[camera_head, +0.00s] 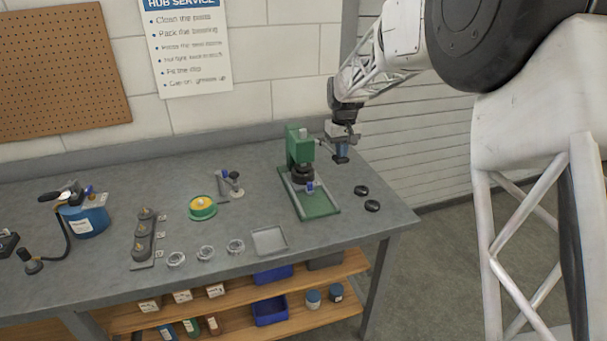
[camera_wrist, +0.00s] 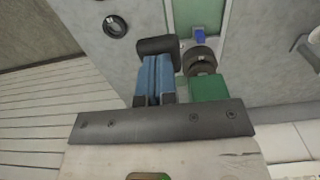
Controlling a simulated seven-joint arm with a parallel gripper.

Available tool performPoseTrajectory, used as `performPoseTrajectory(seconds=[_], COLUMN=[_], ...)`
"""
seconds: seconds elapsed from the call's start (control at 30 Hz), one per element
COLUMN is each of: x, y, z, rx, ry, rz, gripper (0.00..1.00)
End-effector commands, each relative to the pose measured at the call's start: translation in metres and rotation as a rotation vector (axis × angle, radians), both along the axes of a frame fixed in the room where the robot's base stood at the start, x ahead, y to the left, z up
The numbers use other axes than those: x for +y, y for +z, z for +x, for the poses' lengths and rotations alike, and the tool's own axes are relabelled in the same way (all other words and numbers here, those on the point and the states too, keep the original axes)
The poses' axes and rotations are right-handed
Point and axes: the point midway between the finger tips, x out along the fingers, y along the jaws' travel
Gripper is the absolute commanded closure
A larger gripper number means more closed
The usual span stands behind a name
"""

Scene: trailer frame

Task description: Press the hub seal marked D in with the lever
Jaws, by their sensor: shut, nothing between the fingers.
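A green press (camera_head: 300,148) stands on a green base near the right end of the bench. Its dark round ram (camera_head: 303,173) sits over a small blue part (camera_head: 310,187); the ram (camera_wrist: 200,62) and blue part (camera_wrist: 199,37) also show in the wrist view. My gripper (camera_head: 341,153) is right of the press, pointing down, its blue fingers (camera_wrist: 155,72) together and empty. A dark handle (camera_wrist: 158,45), apparently the lever's, lies at the fingertips; contact cannot be told. Three small rings (camera_head: 206,252) lie at the bench's front; the letter D is not legible.
Two black rings (camera_head: 372,206) lie right of the press; one (camera_wrist: 115,27) shows in the wrist view. A grey tray (camera_head: 269,240), yellow-green hub (camera_head: 202,208), small grey stand (camera_head: 228,184) and blue can (camera_head: 85,215) are leftward. The wall is close behind the bench.

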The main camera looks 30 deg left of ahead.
Motion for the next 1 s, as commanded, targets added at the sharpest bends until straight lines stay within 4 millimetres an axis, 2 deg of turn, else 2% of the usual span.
performPoseTrajectory(seconds=[0.2,0.7,1.0], x=[-0.001,-0.002,-0.002], y=[-0.009,-0.011,-0.023], z=[-0.002,-0.002,-0.002], rx=[0.004,0.004,0.003], ry=[0.0,0.0,0.0], rz=[-0.002,-0.002,-0.001], gripper=[1.0,1.0,1.0])
